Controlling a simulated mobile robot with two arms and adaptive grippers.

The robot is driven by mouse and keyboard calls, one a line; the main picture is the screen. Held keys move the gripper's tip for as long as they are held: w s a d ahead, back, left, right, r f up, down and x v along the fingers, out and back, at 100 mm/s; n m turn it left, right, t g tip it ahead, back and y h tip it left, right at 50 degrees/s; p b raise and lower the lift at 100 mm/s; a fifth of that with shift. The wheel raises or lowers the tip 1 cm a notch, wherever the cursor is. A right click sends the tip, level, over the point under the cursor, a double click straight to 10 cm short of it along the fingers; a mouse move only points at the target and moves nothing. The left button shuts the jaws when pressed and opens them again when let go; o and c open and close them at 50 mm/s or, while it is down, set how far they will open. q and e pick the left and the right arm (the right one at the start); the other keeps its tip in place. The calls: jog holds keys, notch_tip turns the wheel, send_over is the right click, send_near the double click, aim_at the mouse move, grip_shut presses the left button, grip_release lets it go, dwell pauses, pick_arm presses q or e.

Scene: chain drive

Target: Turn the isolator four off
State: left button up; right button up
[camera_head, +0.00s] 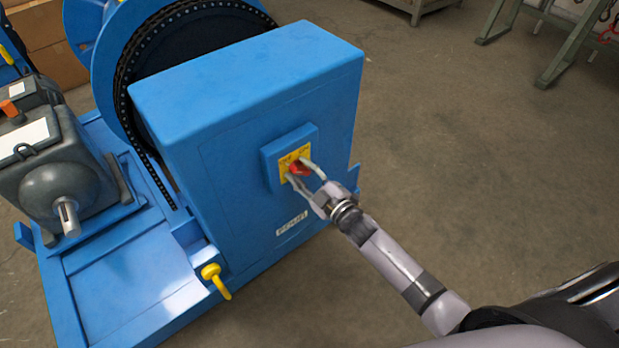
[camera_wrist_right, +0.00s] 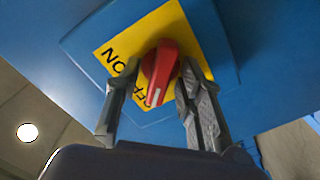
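The isolator is a red rotary knob (camera_head: 299,169) on a yellow plate (camera_head: 284,177), fixed to the front of a blue housing (camera_head: 225,155). A label that seems to read FOUR (camera_head: 291,222) is below it. My right gripper (camera_head: 306,170) is at the knob, one finger on each side. In the right wrist view, the red knob (camera_wrist_right: 160,72) is between the two fingers (camera_wrist_right: 159,75), with small gaps visible, so the gripper looks open. The knob's white line points toward the wrist. My left gripper is not in view.
A grey motor (camera_head: 62,165) with a shaft stands on the blue base left of the housing. A chain wheel (camera_head: 190,40) is behind it. A yellow handle (camera_head: 216,281) sticks out at the lower front.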

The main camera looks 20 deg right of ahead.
jog(key=v, duration=1.1)
jog(key=shift+s+d, duration=0.15)
jog(key=shift+s, duration=0.25)
